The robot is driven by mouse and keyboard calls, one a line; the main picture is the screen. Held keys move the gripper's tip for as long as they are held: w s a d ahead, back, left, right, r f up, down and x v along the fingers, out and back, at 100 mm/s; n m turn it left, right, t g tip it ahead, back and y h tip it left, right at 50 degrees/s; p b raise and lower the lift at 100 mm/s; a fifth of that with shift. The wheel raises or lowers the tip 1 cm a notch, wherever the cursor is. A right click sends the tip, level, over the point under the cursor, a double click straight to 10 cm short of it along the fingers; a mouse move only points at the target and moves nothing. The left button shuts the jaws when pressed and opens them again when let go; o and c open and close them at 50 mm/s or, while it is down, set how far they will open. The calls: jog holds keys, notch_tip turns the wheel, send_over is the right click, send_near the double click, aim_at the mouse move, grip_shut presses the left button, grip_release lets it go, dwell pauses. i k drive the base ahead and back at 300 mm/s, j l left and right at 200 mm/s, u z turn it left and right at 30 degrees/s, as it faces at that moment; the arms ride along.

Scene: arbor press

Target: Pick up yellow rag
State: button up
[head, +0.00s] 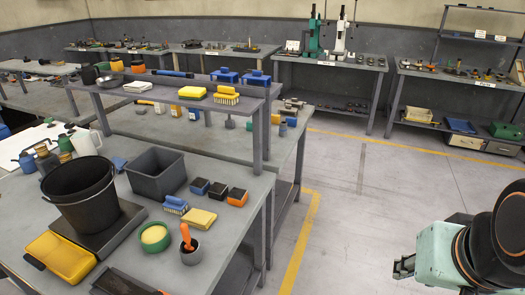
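Two flat yellow pieces look like folded rags; I cannot tell for sure which one is the yellow rag. One yellow piece (199,218) lies on the near grey table (225,255), beside a blue brush (175,205). Another yellow piece (192,92) lies on the raised shelf behind, next to a yellow-topped brush (226,95). A larger yellow item (62,257) lies at the near table's front left. My gripper (402,267) is at lower right over the floor, well away from all of these. Its fingers are small and partly hidden, and nothing shows in them.
A black bucket (80,195), grey bin (156,175), green tub (154,237) and grey pot with an orange handle (190,253) crowd the near table. Open floor (370,215) lies between the tables and my arm.

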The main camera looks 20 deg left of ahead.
aim_at(202, 220)
jog(key=i+u, duration=0.2)
jog(key=u, duration=0.15)
jog(key=i+j+u, duration=0.1)
jog(key=i+u, duration=0.15)
jog(key=u, duration=0.15)
jog(key=i+u, duration=0.2)
jog(key=u, duration=0.15)
jog(key=i+u, duration=0.35)
jog(key=i+l+u, duration=0.3)
jog(key=k+j, duration=0.05)
jog(key=j, duration=0.05)
